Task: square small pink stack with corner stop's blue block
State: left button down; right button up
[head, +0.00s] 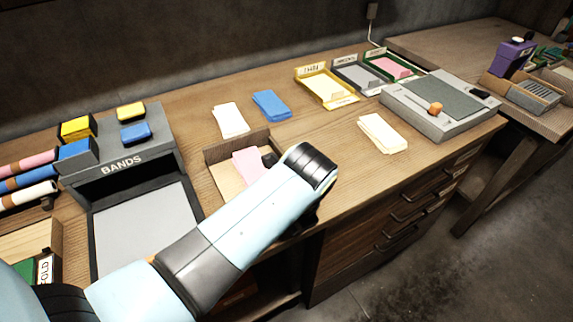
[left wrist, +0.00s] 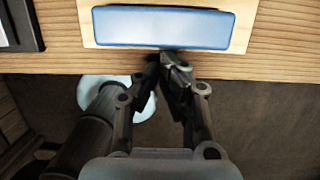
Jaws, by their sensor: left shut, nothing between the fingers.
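The small pink stack (head: 247,164) lies in the wooden corner stop (head: 222,178), near the table's front edge. My left arm hides part of both in the head view. A long blue block (left wrist: 165,27) lies on a pale board at the table edge in the left wrist view; the arm hides it in the head view. My left gripper (left wrist: 168,60) is shut and empty, its fingertips just at the near side of the blue block; I cannot tell whether they touch. In the head view the gripper is mostly hidden behind my forearm. My right gripper is not in view.
A grey bands station (head: 125,165) stands left of the corner stop. White (head: 230,120), blue (head: 271,105) and cream (head: 382,133) stacks lie on the table. Labelled trays (head: 327,101) and a grey machine (head: 425,123) stand at the back right. Bare wood lies between.

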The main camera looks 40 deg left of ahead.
pick_arm(q)
jog(key=shift+w+a+r+p, duration=0.15)
jog(key=shift+w+a+p, duration=0.05)
jog(key=shift+a+p, duration=0.2)
jog(key=a+p, duration=0.1)
jog(key=w+a, duration=0.1)
jog(key=a, duration=0.1)
jog(key=w+a+p, duration=0.1)
jog(key=a, duration=0.1)
jog(key=shift+p, duration=0.3)
jog(key=shift+w+a, duration=0.1)
jog(key=shift+a, duration=0.05)
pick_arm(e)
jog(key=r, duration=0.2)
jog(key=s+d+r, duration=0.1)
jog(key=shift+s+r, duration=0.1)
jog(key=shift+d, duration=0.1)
